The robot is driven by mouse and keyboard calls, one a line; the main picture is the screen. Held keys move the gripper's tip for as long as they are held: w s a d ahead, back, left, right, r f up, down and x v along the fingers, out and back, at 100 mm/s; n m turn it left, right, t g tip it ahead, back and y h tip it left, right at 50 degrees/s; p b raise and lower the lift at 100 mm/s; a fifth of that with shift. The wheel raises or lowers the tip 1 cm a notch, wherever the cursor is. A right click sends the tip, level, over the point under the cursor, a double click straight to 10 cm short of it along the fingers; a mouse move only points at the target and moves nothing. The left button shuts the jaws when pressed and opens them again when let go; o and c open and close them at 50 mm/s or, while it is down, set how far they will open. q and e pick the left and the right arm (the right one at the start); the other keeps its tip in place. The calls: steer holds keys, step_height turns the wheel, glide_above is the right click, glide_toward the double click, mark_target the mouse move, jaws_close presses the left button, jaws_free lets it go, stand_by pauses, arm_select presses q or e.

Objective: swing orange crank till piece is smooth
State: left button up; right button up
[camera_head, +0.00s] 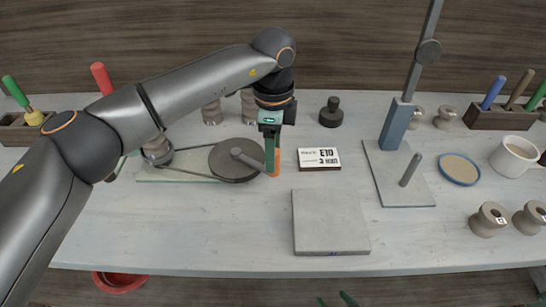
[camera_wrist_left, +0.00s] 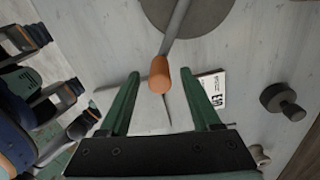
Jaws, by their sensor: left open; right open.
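The orange crank handle (camera_head: 277,163) stands at the end of a grey crank arm (camera_head: 248,160) on a dark grey disc (camera_head: 222,163). A belt runs from the disc to a small grey round piece (camera_head: 157,153) at the left, partly hidden by my left arm; its smoothness cannot be told. My left gripper (camera_head: 271,160) is open at the handle. In the left wrist view, the orange handle (camera_wrist_left: 159,76) appears between the open green fingertips (camera_wrist_left: 160,74), with gaps on both sides. My right gripper (camera_head: 337,299) shows only green fingertips at the bottom edge, apart and empty.
A grey slab (camera_head: 330,222) lies at the front middle. A white card (camera_head: 319,159) lies just right of the handle. A stand with a tilted post (camera_head: 396,172), a cup (camera_head: 514,156) and several spools fill the right. Tool racks (camera_head: 18,128) stand at the back.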

arm_select(q)
step_height(320, 180, up, 10)
steer(key=shift+f, duration=0.1)
stand_by(1.0)
